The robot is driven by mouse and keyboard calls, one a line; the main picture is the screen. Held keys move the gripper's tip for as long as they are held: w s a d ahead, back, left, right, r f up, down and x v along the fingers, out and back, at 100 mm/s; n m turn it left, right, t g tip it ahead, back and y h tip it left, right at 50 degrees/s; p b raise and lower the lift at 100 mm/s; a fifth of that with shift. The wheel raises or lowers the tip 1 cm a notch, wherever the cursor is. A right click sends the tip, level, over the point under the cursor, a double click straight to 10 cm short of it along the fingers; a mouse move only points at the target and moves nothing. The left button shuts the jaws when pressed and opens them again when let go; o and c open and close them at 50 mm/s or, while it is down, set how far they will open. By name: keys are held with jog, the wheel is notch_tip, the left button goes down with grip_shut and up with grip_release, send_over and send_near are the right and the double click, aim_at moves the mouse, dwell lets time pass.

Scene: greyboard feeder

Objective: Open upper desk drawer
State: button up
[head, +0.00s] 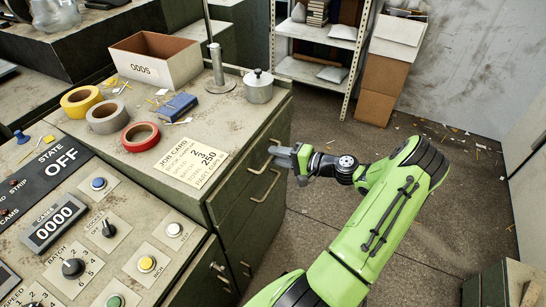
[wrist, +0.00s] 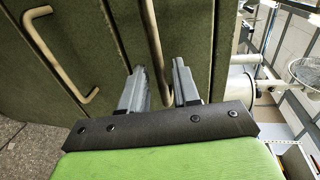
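The green metal desk (head: 228,219) has drawers in its right-hand face. The upper drawer (head: 231,188) looks shut, and its bar handle (head: 261,164) is partly behind my gripper (head: 279,153). In the wrist view this handle (wrist: 154,40) runs between the two grey fingers of my gripper (wrist: 160,72). The fingers are apart, with a gap on each side of the bar, so the gripper is open around it without gripping. A lower drawer's handle (head: 267,186) is just below; it also shows at left in the wrist view (wrist: 62,62).
The desk top carries a lidded metal pot (head: 258,88), an ODDS box (head: 166,68), tape rolls (head: 140,136) and a job card (head: 192,161). A control panel (head: 120,232) is at lower left. Shelves (head: 325,45) and cardboard boxes (head: 384,82) stand behind.

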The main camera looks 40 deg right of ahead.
jog(key=shift+x, duration=1)
grip_shut()
jog(key=shift+s, duration=0.1)
